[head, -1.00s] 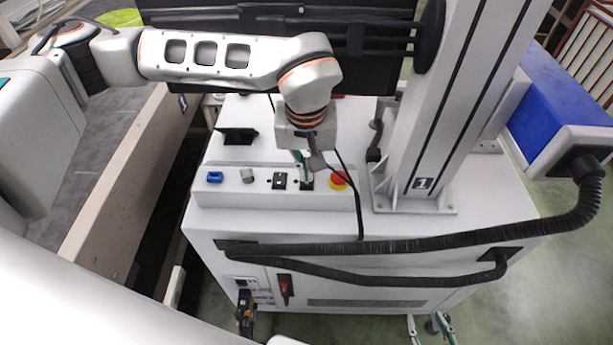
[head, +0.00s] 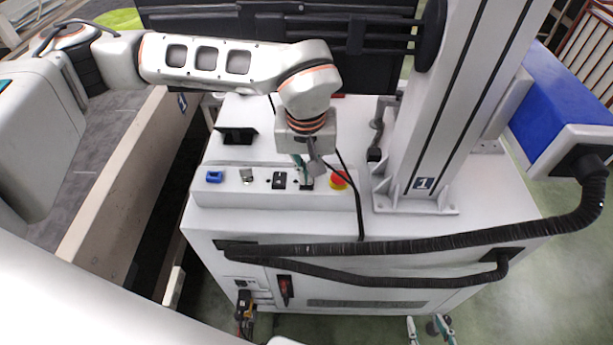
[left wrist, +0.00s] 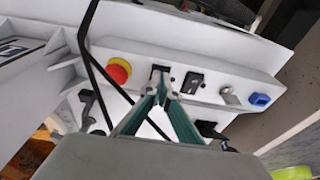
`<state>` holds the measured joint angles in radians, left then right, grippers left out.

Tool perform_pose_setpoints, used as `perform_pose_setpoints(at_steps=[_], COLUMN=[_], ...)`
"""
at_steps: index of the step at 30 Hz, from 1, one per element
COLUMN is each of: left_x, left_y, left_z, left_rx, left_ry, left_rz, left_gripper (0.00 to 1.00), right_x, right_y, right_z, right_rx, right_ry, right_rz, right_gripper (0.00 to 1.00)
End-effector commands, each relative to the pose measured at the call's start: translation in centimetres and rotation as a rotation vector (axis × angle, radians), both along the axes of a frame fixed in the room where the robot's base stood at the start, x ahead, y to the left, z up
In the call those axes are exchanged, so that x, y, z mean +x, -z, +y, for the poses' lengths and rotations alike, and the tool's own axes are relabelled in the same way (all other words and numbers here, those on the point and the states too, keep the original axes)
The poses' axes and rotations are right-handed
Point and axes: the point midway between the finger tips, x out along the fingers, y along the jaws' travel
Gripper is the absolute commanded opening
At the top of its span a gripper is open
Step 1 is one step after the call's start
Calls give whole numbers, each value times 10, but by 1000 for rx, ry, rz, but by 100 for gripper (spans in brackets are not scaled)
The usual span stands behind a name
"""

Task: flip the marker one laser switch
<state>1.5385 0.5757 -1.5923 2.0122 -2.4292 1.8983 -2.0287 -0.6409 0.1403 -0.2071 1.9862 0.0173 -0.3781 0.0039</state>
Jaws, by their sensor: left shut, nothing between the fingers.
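A white machine marked "1" carries a sloped control panel (head: 225,196). In the left wrist view both show, the plain one (left wrist: 193,82) and the one by the button (left wrist: 157,71). My left gripper (left wrist: 163,87) is shut and empty, its fingertips right at the switch by the button; I cannot tell whether they touch. My right gripper (head: 430,329) is open and empty near the bottom edge.
A red emergency button (head: 339,180) on yellow stands just right of the fingers. A grey knob (head: 246,175) and blue part (head: 214,177) are further left. A white column (head: 424,150) rises at right, and black hoses (head: 400,241) cross the front.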

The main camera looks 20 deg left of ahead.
Motion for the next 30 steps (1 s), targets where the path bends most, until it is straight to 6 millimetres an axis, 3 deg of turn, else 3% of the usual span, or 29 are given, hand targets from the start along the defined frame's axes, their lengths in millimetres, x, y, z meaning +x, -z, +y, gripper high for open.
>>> perform_pose_setpoints(at_steps=[18, 30], left_x=[0, 0], left_y=[7, -21], left_z=[0, 0], left_rx=[-1, 1], left_ry=[0, 0], left_rz=[-1, -3], left_gripper=[0, 0], right_x=[-1, 7], right_y=[5, -21], right_z=[0, 0], right_rx=[0, -1], right_ry=[0, 0], right_rz=[4, -19], right_gripper=[40, 40])
